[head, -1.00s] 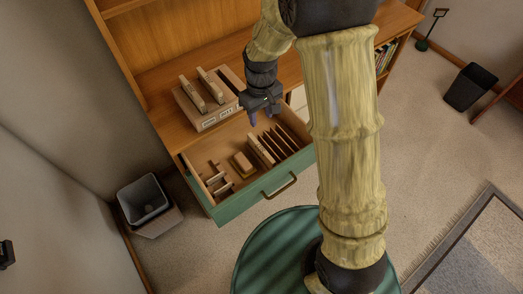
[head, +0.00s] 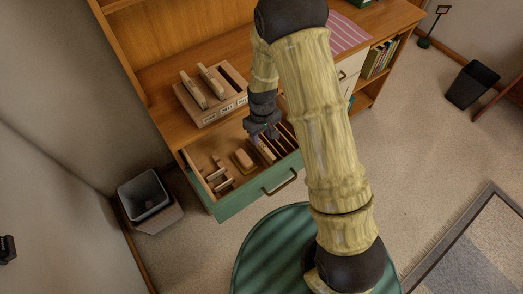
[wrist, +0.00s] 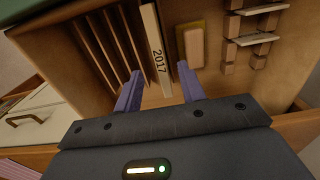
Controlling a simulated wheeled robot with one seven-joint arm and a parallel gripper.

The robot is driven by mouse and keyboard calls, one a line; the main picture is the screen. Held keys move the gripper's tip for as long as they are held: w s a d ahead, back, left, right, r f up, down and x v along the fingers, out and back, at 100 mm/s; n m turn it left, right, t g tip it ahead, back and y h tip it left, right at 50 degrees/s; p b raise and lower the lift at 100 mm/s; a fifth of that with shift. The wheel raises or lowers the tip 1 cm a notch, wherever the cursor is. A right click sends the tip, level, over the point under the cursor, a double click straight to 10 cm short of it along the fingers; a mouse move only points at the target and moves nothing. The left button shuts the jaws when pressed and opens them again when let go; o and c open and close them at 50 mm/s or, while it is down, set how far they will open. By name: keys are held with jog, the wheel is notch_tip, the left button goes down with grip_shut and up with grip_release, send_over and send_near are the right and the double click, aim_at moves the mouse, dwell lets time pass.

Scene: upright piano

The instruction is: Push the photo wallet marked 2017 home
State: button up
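My gripper (wrist: 160,70) is open, with one purple finger on each side of the wallet and gaps visible between. In the head view my gripper (head: 260,143) is over the drawer (head: 232,203) and hides part of the wallet row. A wooden rack (head: 212,112) with labelled slots stands on the desk top behind the drawer. It holds two upright wallets (head: 201,85), and a dark slot at its right looks empty.
The drawer also holds thin brown dividers (wrist: 112,45), a small tan block (wrist: 190,45) and wooden pieces on pegs (wrist: 255,25). A grey bin (head: 143,197) stands on the floor at left. A striped pink cloth (head: 345,33) lies on the desk at right.

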aim_at(262, 144)
jog(key=shift+w+f, duration=0.15)
jog(key=shift+f, duration=2.45)
jog(key=shift+a, duration=0.1)
grip_shut()
